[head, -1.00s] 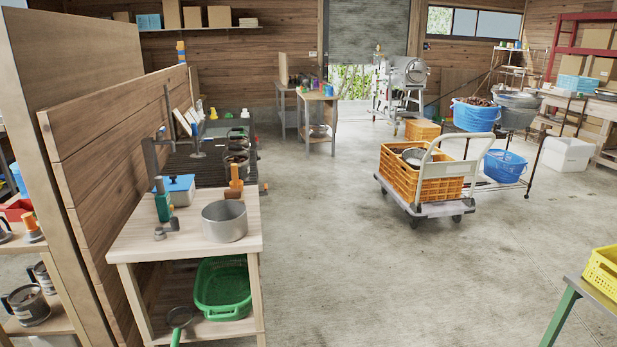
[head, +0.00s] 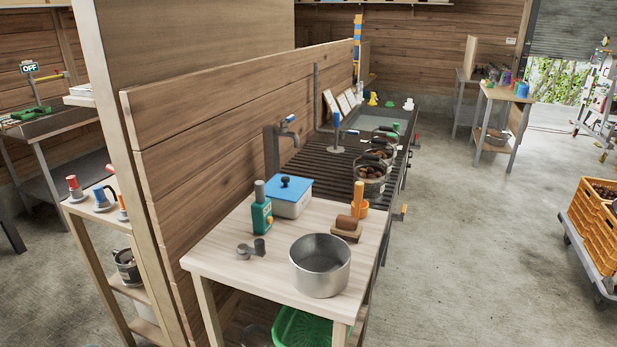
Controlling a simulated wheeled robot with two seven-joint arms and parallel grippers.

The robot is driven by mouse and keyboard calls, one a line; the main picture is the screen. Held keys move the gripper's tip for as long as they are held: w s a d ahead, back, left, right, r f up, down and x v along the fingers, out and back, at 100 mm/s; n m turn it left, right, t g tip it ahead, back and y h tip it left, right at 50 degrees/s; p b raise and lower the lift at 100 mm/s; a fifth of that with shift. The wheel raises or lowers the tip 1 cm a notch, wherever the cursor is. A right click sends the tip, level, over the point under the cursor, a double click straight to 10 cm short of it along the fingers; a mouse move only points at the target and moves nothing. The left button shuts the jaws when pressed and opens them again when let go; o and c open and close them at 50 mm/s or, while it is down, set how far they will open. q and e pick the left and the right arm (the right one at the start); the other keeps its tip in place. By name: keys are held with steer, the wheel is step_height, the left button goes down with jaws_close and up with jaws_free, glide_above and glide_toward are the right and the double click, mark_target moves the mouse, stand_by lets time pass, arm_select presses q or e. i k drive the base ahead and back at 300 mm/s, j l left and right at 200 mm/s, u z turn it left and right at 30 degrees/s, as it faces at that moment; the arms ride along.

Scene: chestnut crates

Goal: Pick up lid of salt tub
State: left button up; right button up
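A white tub with a blue lid (head: 289,188), the likely salt tub (head: 290,208), stands on the light wooden table (head: 225,273) near its back edge. The lid sits on the tub and has a small dark knob on top. The tub's lower left is partly hidden by a green bottle-like tool (head: 261,212). Neither of my grippers is in view.
A metal pot (head: 320,268) stands at the table's front right. A small metal fitting (head: 252,249) and a brown block-like brush (head: 346,228) lie nearby. A wooden partition (head: 220,130) runs along the table's left. The floor to the right is open up to an orange crate (head: 598,225) on a cart.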

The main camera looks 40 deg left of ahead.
mark_target(287, 188)
steer(key=i, duration=0.85)
steer(key=u, duration=0.35)
